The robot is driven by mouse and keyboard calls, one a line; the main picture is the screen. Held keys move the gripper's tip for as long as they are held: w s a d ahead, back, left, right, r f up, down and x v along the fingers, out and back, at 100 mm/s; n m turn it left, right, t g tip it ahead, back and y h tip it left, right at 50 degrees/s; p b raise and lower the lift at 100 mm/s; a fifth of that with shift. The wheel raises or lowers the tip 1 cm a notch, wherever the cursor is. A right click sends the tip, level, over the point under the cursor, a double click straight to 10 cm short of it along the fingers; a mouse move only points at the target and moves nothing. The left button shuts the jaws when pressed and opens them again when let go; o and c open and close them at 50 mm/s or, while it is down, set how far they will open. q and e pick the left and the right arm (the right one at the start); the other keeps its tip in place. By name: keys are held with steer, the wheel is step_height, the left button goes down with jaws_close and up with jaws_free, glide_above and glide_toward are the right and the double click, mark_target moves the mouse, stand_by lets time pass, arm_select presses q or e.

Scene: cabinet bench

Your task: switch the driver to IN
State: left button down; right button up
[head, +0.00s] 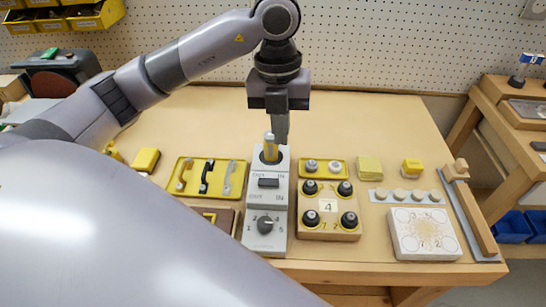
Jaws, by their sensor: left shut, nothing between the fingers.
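The driver unit is a narrow grey panel (280,241) standing at the front middle of the bench. It bears OUT and IN lettering, with OUT on the left and IN on the right. A small dark switch (268,182) sits among this lettering; its setting is too small to tell. A round dark knob (265,225) is below it, and an upright pale and yellow piece (269,143) stands in a dark round seat at the top. My left gripper (279,138) is shut and empty, pointing down beside this upright piece; I cannot tell whether they touch. My right gripper is out of view.
A yellow tray with several hooked handles (204,178) lies left of the panel. The back of the bench (370,118) is clear before the pegboard.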

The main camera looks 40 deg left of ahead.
arm_select(q)
steer(key=shift+w+a+r+n+y, duration=0.2)
steer(key=shift+a+r+y, duration=0.05)
steer(key=shift+a, duration=0.3)
steer(key=shift+w+a+r+n+y, duration=0.15)
steer(key=shift+a+r+n+y, duration=0.1)
steer(key=shift+a, duration=0.25)
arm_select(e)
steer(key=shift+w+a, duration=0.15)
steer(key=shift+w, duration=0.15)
arm_select(q)
glide_toward(274, 180)
step_height(274, 180, down, 7)
steer(key=shift+s+r+b, duration=0.1)
steer(key=shift+s+b, duration=0.05)
steer(key=shift+b, duration=0.15)
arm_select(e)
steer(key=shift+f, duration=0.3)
